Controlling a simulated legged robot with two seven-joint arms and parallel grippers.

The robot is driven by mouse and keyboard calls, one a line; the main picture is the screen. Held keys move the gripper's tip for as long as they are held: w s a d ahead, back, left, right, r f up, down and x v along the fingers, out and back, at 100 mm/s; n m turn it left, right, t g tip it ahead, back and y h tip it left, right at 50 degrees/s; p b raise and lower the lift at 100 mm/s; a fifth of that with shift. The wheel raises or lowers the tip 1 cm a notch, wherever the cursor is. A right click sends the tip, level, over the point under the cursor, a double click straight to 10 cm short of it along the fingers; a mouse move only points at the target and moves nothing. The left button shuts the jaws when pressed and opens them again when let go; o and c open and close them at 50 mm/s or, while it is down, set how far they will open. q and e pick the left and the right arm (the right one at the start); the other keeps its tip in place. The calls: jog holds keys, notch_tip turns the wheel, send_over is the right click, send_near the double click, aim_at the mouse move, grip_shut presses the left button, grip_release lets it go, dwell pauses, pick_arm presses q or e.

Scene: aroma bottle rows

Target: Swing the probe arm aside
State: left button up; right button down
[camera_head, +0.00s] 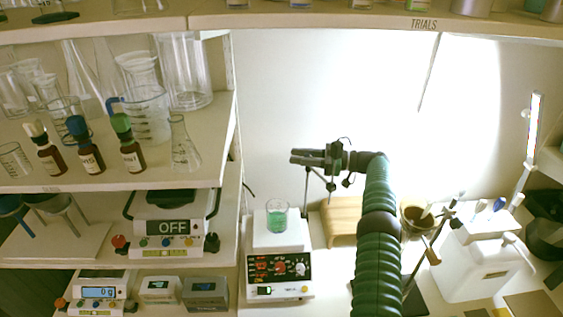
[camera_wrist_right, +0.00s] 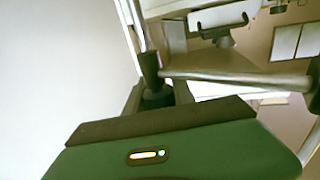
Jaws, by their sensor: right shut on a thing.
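My right gripper (camera_head: 338,160) reaches in on the green arm and points left, above and behind the hotplate (camera_head: 279,274). It is shut on a dark part of the probe arm, whose dark bar and clamp overlap the fingers in the head view. In the right wrist view, a dark knob (camera_wrist_right: 152,70) sits between the fingers, and a pale rod (camera_wrist_right: 235,78) runs off to the right. A beaker with green liquid (camera_head: 277,220) stands on the hotplate's white top. The probe's lower end is too small to tell. My left gripper is not in view.
A wooden block (camera_head: 342,222) stands right of the hotplate. A stand with a brown funnel (camera_head: 418,217) and a white container (camera_head: 480,268) are further right. Shelves at left hold glassware, several dropper bottles (camera_head: 88,150) and a balance (camera_head: 168,228).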

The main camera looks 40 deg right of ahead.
jog(key=shift+d+r, duration=0.1)
jog(key=shift+r, duration=0.15)
dwell(0.3)
jog(key=c, duration=1.4)
grip_release()
jog(key=shift+c, duration=0.2)
jog(key=shift+o, duration=1.4)
jog(key=shift+f, duration=0.1)
jog(key=shift+o, duration=0.5)
jog(key=shift+d+f, duration=0.2)
jog(key=shift+a+r, duration=0.1)
